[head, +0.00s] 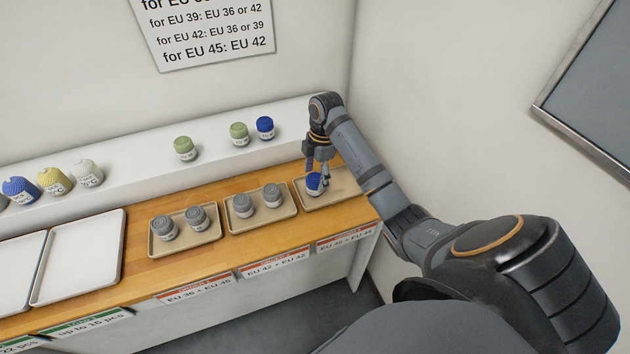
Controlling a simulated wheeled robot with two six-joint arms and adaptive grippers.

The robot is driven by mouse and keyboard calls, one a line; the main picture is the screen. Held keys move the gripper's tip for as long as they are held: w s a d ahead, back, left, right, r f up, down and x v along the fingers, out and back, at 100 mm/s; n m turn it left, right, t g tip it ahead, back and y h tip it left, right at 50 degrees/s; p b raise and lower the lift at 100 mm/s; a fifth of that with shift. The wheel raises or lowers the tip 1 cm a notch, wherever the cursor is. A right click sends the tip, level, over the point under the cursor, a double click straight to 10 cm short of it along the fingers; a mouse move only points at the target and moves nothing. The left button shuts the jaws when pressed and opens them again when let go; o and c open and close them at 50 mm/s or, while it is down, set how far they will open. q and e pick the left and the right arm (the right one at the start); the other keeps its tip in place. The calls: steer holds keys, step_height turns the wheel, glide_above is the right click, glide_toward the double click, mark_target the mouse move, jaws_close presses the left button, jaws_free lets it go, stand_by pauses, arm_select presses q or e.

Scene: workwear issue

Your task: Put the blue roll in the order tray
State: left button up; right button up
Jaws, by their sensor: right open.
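A blue roll (314,186) with a white label sits at the rightmost beige tray (345,187), toward its left side. My right gripper (318,172) reaches down over this roll from above, with its fingers open close around it. Whether a finger touches the roll is too small to tell. A second blue roll (265,124) stands on the raised white shelf (215,155) behind. My left gripper is out of view.
Two more beige trays (187,249) (262,225) hold two grey rolls each. Two green rolls (184,144) (238,130) and several knobbly pieces (53,179) stand on the shelf. White trays (80,262) at left are empty. A wall rises close on the right.

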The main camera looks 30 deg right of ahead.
mark_target(319, 176)
step_height(319, 176, up, 10)
steer(key=d+p, duration=0.1)
steer(key=p, duration=0.6)
steer(key=shift+f+p, duration=0.2)
steer(key=shift+p, duration=0.1)
steer(key=shift+d, duration=0.1)
steer(key=shift+s, duration=0.1)
